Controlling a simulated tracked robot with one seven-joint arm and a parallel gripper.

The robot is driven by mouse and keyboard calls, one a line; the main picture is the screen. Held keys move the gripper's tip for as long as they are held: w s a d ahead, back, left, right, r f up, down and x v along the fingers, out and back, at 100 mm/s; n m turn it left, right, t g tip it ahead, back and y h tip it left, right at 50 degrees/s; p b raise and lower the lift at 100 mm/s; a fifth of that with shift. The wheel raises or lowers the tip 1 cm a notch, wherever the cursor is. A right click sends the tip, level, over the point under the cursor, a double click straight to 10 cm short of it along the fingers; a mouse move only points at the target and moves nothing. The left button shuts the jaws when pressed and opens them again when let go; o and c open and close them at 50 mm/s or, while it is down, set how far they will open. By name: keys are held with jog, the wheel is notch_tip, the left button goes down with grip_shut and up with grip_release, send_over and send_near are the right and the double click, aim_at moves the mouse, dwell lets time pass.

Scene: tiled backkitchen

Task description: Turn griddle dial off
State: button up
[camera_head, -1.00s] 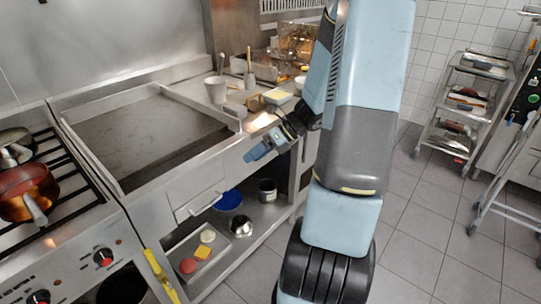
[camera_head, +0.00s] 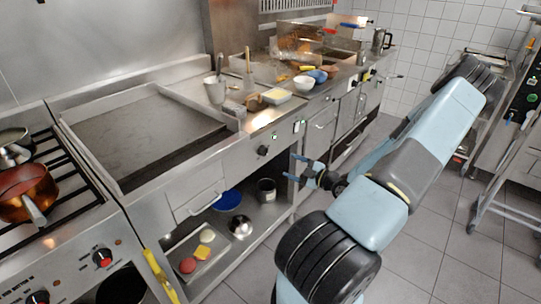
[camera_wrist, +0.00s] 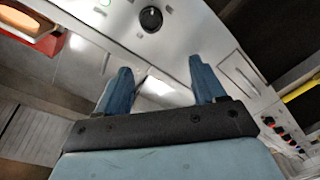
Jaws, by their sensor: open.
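The griddle (camera_head: 145,135) is a flat steel plate with raised edges on the counter at the left of the head view. Its black dial (camera_head: 263,151) sits on the steel front panel below the counter's edge. In the wrist view the dial (camera_wrist: 151,19) shows at the top, beyond my fingertips, with a pointer mark on it too small to read. My gripper (camera_head: 297,168) is open and empty, in front of the panel to the right of the dial and a little lower. In the wrist view its two blue fingers (camera_wrist: 160,78) stand apart, not touching the dial.
Left of the griddle is a stove with a copper pan (camera_head: 28,192) and red-marked dials (camera_head: 102,257). The open shelf below holds a blue plate (camera_head: 229,199) and a tray of food. The floor in front is clear.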

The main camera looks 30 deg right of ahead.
jog(key=d+f+m+h, duration=0.1)
jog(key=m, duration=0.1)
jog(key=t, duration=0.1)
send_near(266, 152)
jog(key=shift+m, duration=0.3)
jog(key=x, duration=0.8)
jog(key=shift+s+a, duration=0.1)
jog(key=c, duration=1.1)
